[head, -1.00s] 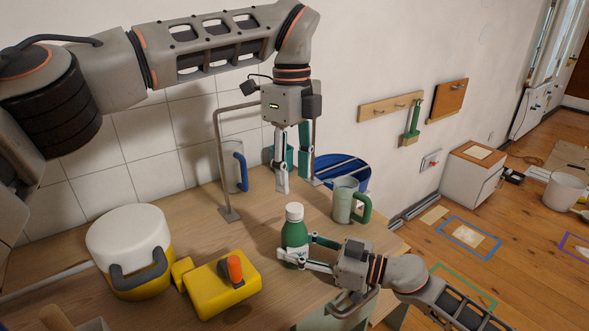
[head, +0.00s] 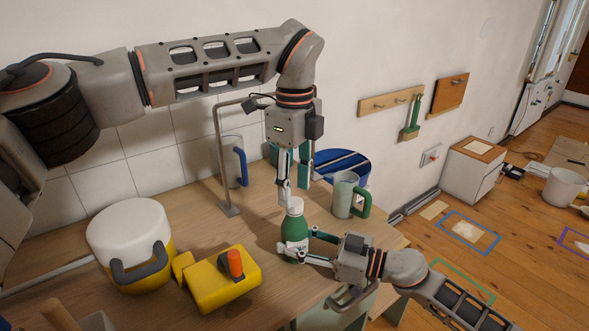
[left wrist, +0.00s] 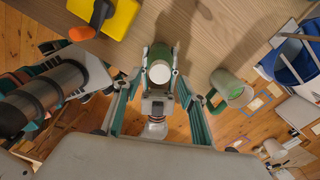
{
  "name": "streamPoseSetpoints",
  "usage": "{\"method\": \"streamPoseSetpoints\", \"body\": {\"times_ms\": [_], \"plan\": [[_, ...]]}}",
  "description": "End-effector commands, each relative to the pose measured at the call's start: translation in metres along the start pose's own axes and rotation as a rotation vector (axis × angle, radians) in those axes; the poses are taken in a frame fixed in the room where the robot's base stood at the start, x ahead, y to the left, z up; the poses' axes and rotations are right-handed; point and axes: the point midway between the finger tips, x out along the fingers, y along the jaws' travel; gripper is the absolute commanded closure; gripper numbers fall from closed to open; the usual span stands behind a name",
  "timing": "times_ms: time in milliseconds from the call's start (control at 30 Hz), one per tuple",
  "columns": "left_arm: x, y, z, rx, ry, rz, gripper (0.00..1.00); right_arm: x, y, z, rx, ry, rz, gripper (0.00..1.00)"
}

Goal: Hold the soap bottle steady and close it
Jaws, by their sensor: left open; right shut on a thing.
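The soap bottle (head: 294,228) is green with a white cap (head: 295,206) and stands upright on the worktop. The cap sits on its top; how tightly cannot be seen. My right gripper (head: 297,247) is shut on the bottle's body from the right. My left gripper (head: 293,190) points down above the cap, open and empty. In the left wrist view the white cap (left wrist: 160,73) shows between the spread fingers of my left gripper (left wrist: 157,95), with the green bottle (left wrist: 162,52) behind it. I cannot tell whether a finger touches the cap.
A green mug (head: 344,197) stands to the right and a blue tub (head: 342,165) behind. A metal stand (head: 228,209) is behind at left. A yellow block with an orange knob (head: 222,282) and a white-and-yellow pot (head: 130,240) stand at left. Bare worktop (head: 190,220) lies between.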

Motion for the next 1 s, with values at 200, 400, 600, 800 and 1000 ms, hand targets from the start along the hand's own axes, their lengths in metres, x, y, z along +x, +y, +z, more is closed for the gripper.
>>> {"method": "streamPoseSetpoints", "body": {"times_ms": [200, 400, 600, 800, 1000], "plan": [[0.024, 0.0, 0.0, 0.001, 0.001, -0.001, 0.59, 0.0, 0.0, -0.001, 0.0, 0.001, 0.0, 1.0], [0.031, 0.0, 0.0, -0.001, 0.001, -0.001, 0.59, 0.0, 0.0, -0.001, 0.0, 0.001, 0.0, 1.0], [0.031, 0.0, 0.0, -0.001, 0.0, -0.001, 0.59, 0.0, 0.0, -0.001, 0.0, 0.001, 0.0, 1.0], [0.031, 0.0, 0.0, -0.001, 0.0, -0.001, 0.98, 0.0, 0.0, -0.001, 0.0, 0.001, 0.0, 1.0], [0.031, 0.0, 0.0, 0.011, 0.0, -0.001, 0.99, 0.0, 0.0, -0.001, 0.0, 0.001, 0.0, 1.0]]}}
